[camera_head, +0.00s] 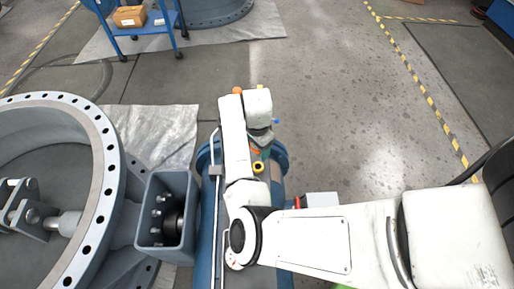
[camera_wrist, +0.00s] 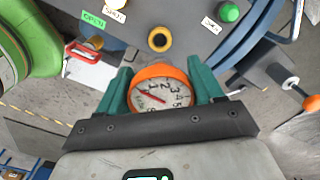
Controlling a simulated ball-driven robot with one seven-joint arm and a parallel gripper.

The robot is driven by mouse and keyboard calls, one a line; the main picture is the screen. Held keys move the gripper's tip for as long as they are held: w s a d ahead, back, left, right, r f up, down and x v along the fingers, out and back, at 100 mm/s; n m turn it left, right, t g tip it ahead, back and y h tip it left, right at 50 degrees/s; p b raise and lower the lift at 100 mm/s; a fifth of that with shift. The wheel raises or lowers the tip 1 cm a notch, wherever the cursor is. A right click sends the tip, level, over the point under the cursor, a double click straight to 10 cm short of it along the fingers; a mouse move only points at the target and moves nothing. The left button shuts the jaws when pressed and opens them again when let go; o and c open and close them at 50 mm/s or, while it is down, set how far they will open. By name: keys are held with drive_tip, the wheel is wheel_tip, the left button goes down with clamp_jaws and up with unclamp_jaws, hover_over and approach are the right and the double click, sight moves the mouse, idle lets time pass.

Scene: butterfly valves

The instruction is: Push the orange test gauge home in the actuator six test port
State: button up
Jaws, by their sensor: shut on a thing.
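The orange test gauge (camera_wrist: 160,88) has a white dial with black numbers and a red needle. In the wrist view my gripper (camera_wrist: 161,78) is shut on it, with one teal finger on each side. The dial faces the wrist camera. A yellow ring fitting with a dark hole (camera_wrist: 159,39) is on the grey panel beyond the gauge; it also shows in the head view (camera_head: 258,167). The ring and the gauge look apart in the picture. I cannot tell whether the ring is the actuator six test port. The gauge's stem is hidden behind its dial.
The grey panel (camera_wrist: 190,52) carries a green "OPEN" label (camera_wrist: 93,20) and a green button (camera_wrist: 228,12). A red-handled part (camera_wrist: 88,53) is at left, an orange knob (camera_wrist: 312,103) at right. A large flanged valve ring (camera_head: 100,165) stands left; open floor (camera_head: 340,110) lies right.

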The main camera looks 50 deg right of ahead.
drive_tip(key=shift+f+b, duration=2.7)
drive_tip(key=shift+f, duration=0.15)
drive_tip(key=shift+f+b, duration=0.35)
drive_tip(key=shift+f, duration=0.35)
drive_tip(key=shift+f+p, duration=0.15)
drive_tip(key=shift+p, duration=0.55)
drive_tip(key=shift+f+b, duration=0.3)
drive_tip(key=shift+f, duration=0.85)
idle(0.7)
drive_tip(key=o, duration=1.1)
drive_tip(key=shift+c, duration=0.2)
drive_tip(key=shift+o, duration=0.4)
drive_tip(key=shift+r, duration=0.2)
